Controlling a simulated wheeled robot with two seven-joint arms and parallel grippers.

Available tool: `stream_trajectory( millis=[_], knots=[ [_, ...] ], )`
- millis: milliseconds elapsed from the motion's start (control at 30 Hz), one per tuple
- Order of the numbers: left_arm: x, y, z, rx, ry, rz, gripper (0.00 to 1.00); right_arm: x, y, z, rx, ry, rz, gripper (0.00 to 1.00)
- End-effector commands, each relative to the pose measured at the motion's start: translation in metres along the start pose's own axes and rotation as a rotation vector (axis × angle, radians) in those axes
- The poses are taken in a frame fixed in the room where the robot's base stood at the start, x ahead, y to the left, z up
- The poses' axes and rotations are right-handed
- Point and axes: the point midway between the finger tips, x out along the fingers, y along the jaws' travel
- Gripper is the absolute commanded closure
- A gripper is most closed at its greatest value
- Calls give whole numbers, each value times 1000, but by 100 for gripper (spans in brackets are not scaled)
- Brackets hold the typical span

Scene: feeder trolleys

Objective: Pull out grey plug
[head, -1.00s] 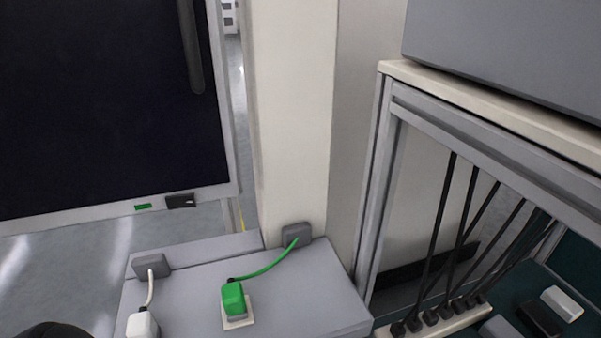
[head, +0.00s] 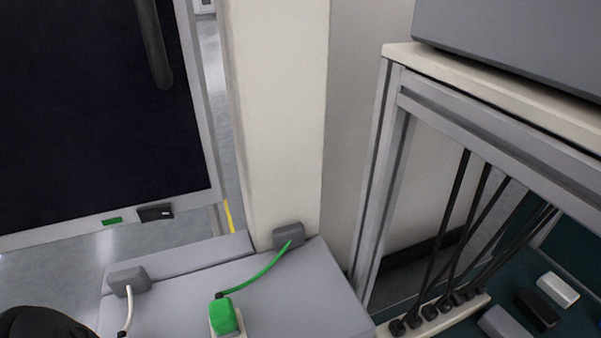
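No plug that is plainly grey with a cable shows. A green plug (head: 226,317) sits on a pale socket at the bottom edge, on the light grey surface (head: 290,300). Its green cable (head: 262,272) runs to a grey box (head: 288,236) at the foot of the pale pillar. A second grey box (head: 128,281) at the left has a white cable (head: 127,312) running down out of view. A grey block (head: 503,322) lies at the lower right; I cannot tell whether it is a plug. Neither gripper is in view.
At right, a metal-framed rack (head: 378,180) has several black cables (head: 450,235) running to a pale power strip (head: 440,317). White (head: 557,288) and black (head: 537,309) blocks lie beside it. A dark panel (head: 80,110) stands at left. A black rounded shape fills the bottom left corner.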

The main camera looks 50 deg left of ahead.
Motion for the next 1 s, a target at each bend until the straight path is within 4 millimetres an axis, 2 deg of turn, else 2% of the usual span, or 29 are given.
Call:
stream_trajectory(
  millis=[933,967,1000],
  knots=[
    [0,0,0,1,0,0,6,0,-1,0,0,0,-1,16],
    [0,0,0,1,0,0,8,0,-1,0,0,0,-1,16],
    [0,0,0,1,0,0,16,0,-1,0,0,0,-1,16]
  ],
)
